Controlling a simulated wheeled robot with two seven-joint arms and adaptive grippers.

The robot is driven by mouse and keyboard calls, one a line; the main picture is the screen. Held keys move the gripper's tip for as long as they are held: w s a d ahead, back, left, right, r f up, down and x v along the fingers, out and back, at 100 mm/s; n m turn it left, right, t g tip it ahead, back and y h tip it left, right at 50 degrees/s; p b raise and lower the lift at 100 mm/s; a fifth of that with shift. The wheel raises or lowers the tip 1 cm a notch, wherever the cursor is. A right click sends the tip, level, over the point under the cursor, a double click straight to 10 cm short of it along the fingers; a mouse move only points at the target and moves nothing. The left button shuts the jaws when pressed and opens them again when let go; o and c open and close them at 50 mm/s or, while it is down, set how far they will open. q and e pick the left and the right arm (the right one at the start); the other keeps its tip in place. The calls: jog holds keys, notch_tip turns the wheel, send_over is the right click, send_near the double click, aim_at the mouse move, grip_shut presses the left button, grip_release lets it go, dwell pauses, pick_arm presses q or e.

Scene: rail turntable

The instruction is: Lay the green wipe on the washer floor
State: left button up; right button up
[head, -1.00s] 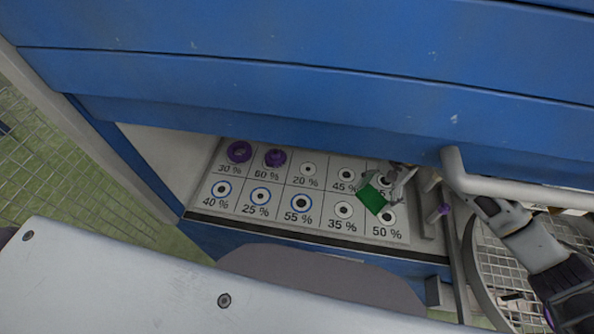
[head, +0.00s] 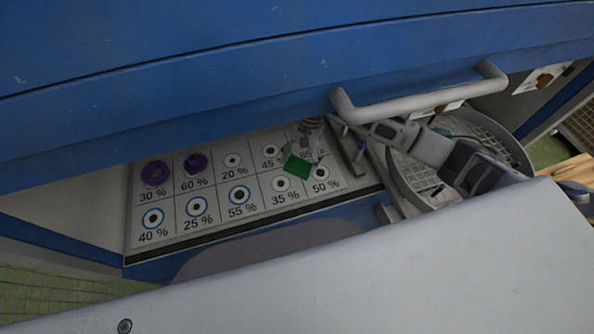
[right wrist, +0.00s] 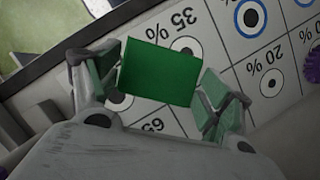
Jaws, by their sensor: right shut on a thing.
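The green wipe (head: 297,167) is a small flat green square, held in my right gripper (head: 309,152) above the right part of the labelled board. In the right wrist view the wipe (right wrist: 160,73) spans the gap between the two fingers (right wrist: 160,92), near the cells marked 35 % and 65 or 85 %. I cannot tell how high it is above the board. A round grey tub with a mesh floor (head: 416,176) stands right of the board, partly hidden by my right arm; I cannot tell whether it is the washer. My left gripper is not in view.
The white board (head: 217,179) has several ringed cells with percentages. Two purple round pieces, one at 30 % (head: 154,173) and one at 60 % (head: 196,166), sit on it. A blue cabinet front (head: 180,90) with a grey bar handle (head: 420,101) overhangs the scene.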

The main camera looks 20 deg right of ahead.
aim_at(301, 162)
jog(key=shift+f, duration=1.65)
jog(key=shift+f, duration=1.85)
jog(key=shift+f+p, duration=0.4)
jog(key=shift+f, duration=0.05)
jog(key=o, duration=0.9)
jog(key=shift+r, duration=0.15)
